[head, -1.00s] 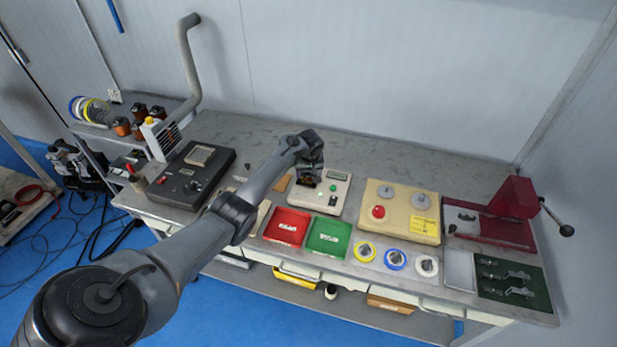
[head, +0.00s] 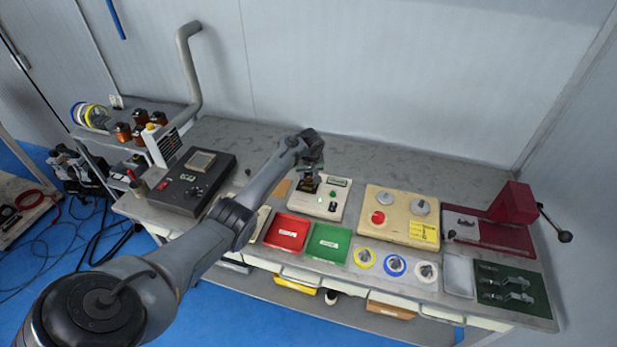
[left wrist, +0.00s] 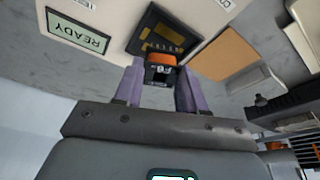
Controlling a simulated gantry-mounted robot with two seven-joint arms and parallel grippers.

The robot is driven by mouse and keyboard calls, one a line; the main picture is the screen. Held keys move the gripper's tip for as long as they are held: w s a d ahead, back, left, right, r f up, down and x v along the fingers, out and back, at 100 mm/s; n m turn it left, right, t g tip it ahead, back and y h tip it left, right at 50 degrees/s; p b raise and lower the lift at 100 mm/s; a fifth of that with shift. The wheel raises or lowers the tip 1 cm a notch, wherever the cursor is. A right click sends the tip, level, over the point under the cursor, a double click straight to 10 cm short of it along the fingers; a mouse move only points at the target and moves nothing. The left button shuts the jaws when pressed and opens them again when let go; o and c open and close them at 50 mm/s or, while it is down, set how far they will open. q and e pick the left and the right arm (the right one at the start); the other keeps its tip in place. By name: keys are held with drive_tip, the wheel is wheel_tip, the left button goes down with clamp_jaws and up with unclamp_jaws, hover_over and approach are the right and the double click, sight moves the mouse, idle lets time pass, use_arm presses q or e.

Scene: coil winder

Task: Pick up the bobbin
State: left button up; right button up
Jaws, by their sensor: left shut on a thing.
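The bobbin (left wrist: 161,68), with an orange winding and a dark flange, sits between the two purple fingers of my left gripper (left wrist: 157,84) in the left wrist view. The fingers are shut on it. Beyond it lies the black square fixture (left wrist: 150,32) of the cream tester, whose display reads READY (left wrist: 77,31). I cannot tell whether the bobbin touches the fixture. In the head view my left gripper (head: 312,172) is over the left part of the tester (head: 325,208), and its wrist partly hides the bobbin. My right gripper is out of view.
A red tray (head: 287,233) and a green tray (head: 329,243) lie in front of the tester. A beige box with a red button (head: 398,213) stands to the right, a dark winder (head: 187,187) to the left. The bench behind is clear.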

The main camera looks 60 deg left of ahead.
use_arm(q)
drive_tip(key=w+d+r+p, duration=0.1)
drive_tip(key=d+r+p, duration=0.1)
drive_tip(key=d+r, duration=0.6)
drive_tip(key=shift+d+r, duration=0.15)
drive_tip(key=shift+d, duration=1.65)
drive_tip(key=shift+w+d, duration=0.1)
drive_tip(key=shift+w, duration=0.05)
